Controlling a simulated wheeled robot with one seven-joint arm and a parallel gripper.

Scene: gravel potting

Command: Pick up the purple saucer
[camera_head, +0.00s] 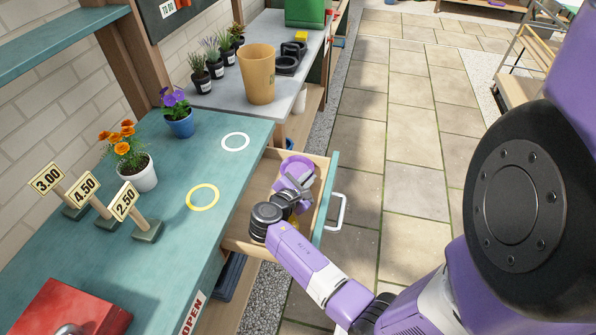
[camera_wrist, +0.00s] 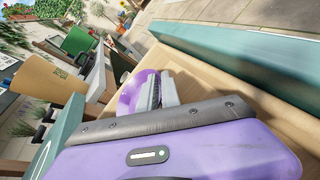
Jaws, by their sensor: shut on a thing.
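The purple saucer (camera_head: 299,163) is at the open drawer (camera_head: 331,180), near the drawer's far end in the head view. My gripper (camera_head: 296,181) reaches over the drawer and is shut on the saucer's rim. In the wrist view the saucer (camera_wrist: 128,95) shows to the left of and behind the fingers of my gripper (camera_wrist: 160,85). Much of the saucer is hidden by the fingers and the gripper body. I cannot tell whether it still touches the drawer floor.
The drawer's teal front and white handle (camera_head: 340,212) stand out from the teal counter (camera_head: 165,240). A yellow ring (camera_head: 202,185) and a white ring (camera_head: 235,134) mark the counter. Flower pots, price signs and a red box (camera_head: 70,310) stand farther left. Paved floor lies right.

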